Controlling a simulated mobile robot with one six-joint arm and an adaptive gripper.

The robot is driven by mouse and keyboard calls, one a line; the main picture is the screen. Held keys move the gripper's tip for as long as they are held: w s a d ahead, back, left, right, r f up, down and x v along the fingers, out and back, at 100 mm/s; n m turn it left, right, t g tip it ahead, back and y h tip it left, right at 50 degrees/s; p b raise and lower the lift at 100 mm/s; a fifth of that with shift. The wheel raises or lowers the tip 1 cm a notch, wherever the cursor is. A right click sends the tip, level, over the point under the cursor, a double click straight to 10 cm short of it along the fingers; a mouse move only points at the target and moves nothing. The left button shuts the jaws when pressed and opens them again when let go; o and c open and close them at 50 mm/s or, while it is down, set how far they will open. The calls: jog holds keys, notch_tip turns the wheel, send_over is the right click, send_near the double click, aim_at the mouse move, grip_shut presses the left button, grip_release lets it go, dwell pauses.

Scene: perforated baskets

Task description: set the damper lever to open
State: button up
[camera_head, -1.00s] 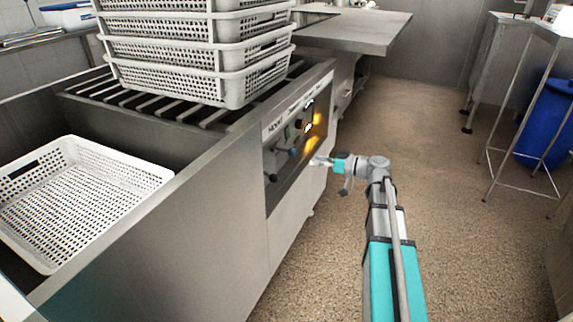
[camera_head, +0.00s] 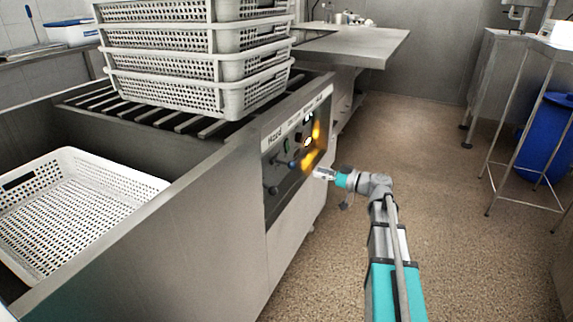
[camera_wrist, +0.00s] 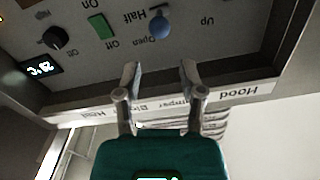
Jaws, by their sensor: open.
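The damper lever shows as a blue ball knob (camera_wrist: 159,27) on a dark control panel in the wrist view, which sees the panel upside down. The words "Open" and "Half" are printed close to it. In the head view the blue knob (camera_head: 292,164) is small on the machine's front panel. My gripper (camera_wrist: 160,72) is open and empty, its two fingers spread on either side of the line to the knob, apart from it. In the head view my gripper (camera_head: 317,172) is just right of the panel.
A green switch (camera_wrist: 101,26) and black knob (camera_wrist: 57,38) sit beside the lever. A black ball lever (camera_head: 273,189) stands out from the panel. Stacked white baskets (camera_head: 190,68) rest on the machine; another basket (camera_head: 75,200) is at left.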

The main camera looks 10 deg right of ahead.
aim_at(286, 163)
jog(key=x, duration=1.2)
jog(key=shift+w+a, duration=0.2)
jog(key=shift+a, duration=0.1)
jog(key=shift+c, duration=0.2)
grip_shut()
jog(key=shift+d, duration=0.2)
